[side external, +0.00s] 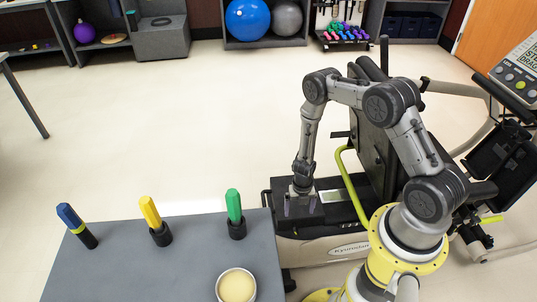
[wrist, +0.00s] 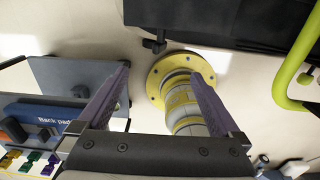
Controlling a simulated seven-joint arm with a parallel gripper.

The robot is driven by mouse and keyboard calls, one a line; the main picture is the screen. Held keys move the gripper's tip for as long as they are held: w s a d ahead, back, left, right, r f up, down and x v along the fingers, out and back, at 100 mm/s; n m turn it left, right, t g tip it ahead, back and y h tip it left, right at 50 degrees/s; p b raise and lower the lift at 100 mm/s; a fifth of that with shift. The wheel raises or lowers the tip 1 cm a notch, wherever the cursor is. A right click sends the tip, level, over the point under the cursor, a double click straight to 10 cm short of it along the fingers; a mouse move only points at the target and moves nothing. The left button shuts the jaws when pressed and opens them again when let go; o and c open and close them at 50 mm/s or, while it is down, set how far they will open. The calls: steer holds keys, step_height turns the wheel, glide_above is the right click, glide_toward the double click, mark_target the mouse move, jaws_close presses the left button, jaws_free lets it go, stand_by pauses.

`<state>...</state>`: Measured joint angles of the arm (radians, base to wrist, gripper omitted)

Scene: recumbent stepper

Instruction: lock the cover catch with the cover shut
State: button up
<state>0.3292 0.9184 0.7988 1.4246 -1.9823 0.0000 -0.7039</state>
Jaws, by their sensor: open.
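My gripper (wrist: 158,73) is open, with nothing between its two long fingers in the wrist view. In the side external view my gripper (side external: 300,203) points down low over the front end of the recumbent stepper (side external: 335,250).
A grey table (side external: 165,262) stands at the front left. It bears blue (side external: 70,217), yellow (side external: 150,212) and green (side external: 233,206) handles in dark holders, and a round bowl (side external: 236,286). A yellow-green bar (side external: 350,190) rises beside the stepper seat. The floor beyond is clear.

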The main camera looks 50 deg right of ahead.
steer(key=w+r+t+h, duration=0.1)
steer(key=w+r+t, duration=0.3)
steer(key=w+r, duration=1)
step_height(320, 180, up, 4)
steer(key=shift+w+d+r, duration=0.2)
steer(key=shift+w+d, duration=0.1)
steer(key=shift+d, duration=0.05)
